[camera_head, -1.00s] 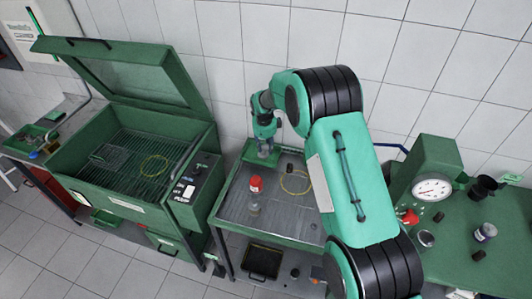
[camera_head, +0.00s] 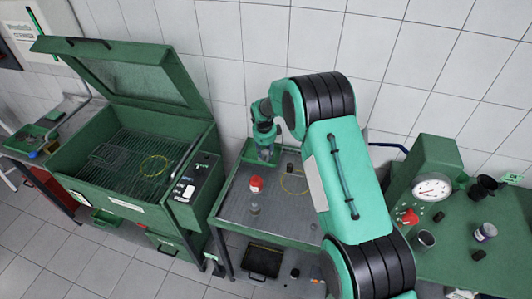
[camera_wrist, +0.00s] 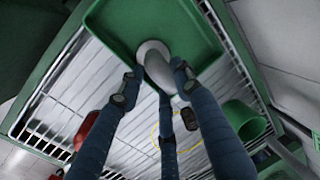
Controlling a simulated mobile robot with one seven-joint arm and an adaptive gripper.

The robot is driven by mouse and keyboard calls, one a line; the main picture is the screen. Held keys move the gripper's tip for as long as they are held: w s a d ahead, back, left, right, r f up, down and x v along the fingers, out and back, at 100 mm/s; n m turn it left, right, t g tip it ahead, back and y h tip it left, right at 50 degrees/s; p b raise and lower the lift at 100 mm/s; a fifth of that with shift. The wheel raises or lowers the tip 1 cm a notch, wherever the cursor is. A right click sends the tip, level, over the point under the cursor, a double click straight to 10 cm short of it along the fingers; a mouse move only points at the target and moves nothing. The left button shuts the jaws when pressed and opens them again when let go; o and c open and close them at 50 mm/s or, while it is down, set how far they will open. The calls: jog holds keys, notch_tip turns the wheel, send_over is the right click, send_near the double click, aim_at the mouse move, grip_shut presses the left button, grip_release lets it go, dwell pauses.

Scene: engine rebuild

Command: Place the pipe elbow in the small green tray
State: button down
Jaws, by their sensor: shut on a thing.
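The pipe elbow (camera_wrist: 152,54) is a pale grey curved piece in the wrist view. My gripper (camera_wrist: 158,82) is shut on it, with fingers around its near end. The elbow lies over the near edge of the small green tray (camera_wrist: 105,25); whether it touches the floor of the tray I cannot tell. In the head view, my gripper (camera_head: 265,155) is at the small green tray (camera_head: 248,152), at the back of the wire-mesh table. The elbow is too small to make out clearly there.
A red-capped bottle (camera_head: 255,186) and a yellow ring (camera_head: 294,181) are on the mesh table (camera_head: 235,208). A green washer with a raised lid (camera_head: 125,75) stands left. A green bench (camera_head: 455,255) with a gauge (camera_head: 432,187) and small parts stands right.

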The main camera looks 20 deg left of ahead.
jog(key=c, duration=1.2)
grip_release()
jog(key=shift+r, duration=0.1)
jog(key=shift+s+r, duration=0.35)
jog(key=shift+r, duration=1.6)
jog(key=shift+s+r, duration=0.35)
jog(key=shift+r, duration=1.6)
jog(key=shift+s+r, duration=0.35)
jog(key=shift+r, duration=1.6)
